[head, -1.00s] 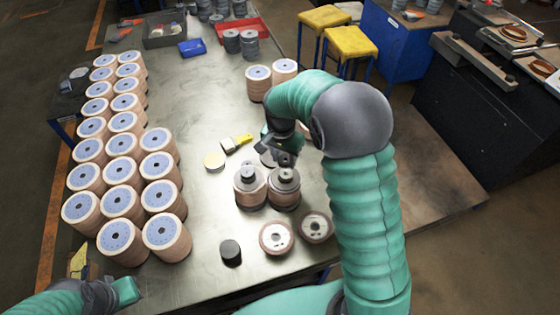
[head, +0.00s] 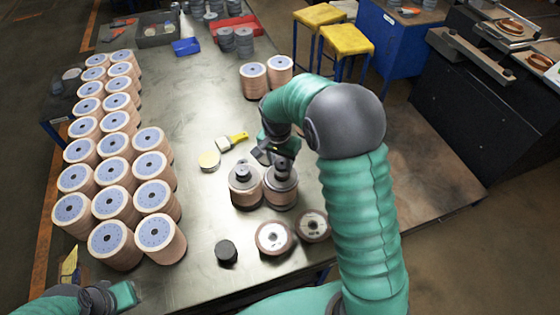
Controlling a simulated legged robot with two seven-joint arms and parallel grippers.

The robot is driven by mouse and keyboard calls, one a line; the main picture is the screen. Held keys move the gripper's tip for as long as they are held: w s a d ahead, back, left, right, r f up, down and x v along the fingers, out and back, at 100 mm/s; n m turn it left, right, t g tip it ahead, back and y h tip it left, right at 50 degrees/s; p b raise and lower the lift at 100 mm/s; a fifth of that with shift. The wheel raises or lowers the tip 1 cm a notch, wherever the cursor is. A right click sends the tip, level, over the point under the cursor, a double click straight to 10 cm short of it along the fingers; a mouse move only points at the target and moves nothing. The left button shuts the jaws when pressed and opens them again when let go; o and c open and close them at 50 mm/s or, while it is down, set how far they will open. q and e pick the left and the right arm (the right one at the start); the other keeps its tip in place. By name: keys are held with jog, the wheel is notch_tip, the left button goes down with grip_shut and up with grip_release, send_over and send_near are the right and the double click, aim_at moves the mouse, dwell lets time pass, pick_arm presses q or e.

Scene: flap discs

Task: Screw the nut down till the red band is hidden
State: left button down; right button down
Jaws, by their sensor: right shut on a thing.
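Two stacks of flap discs stand side by side near the table's middle, each with a dark plate and a grey nut on top. The left stack (head: 246,194) has its nut (head: 243,171) uncovered. The right stack (head: 281,192) has its nut (head: 281,170) directly under my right gripper (head: 279,160). That gripper is shut on this nut, its fingers partly hidden by my own wrist. I cannot make out a red band on either stack. My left gripper (head: 122,294) is low at the left, away from the stacks; its fingers are not clear.
Rows of pale disc stacks (head: 112,174) fill the table's left side. A yellow brush (head: 232,142) and a round pale disc (head: 209,161) lie behind the two stacks. A black cylinder (head: 226,252) and two loose discs (head: 273,237) lie in front.

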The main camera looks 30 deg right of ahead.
jog(key=shift+d, duration=0.15)
jog(key=shift+a+p, duration=0.3)
jog(key=shift+d+f+b, duration=0.15)
jog(key=shift+f+b, duration=0.35)
jog(key=shift+f, duration=0.65)
dwell(1.2)
jog(key=c, duration=0.7)
grip_release()
jog(key=shift+c, duration=0.2)
jog(key=shift+r, duration=0.1)
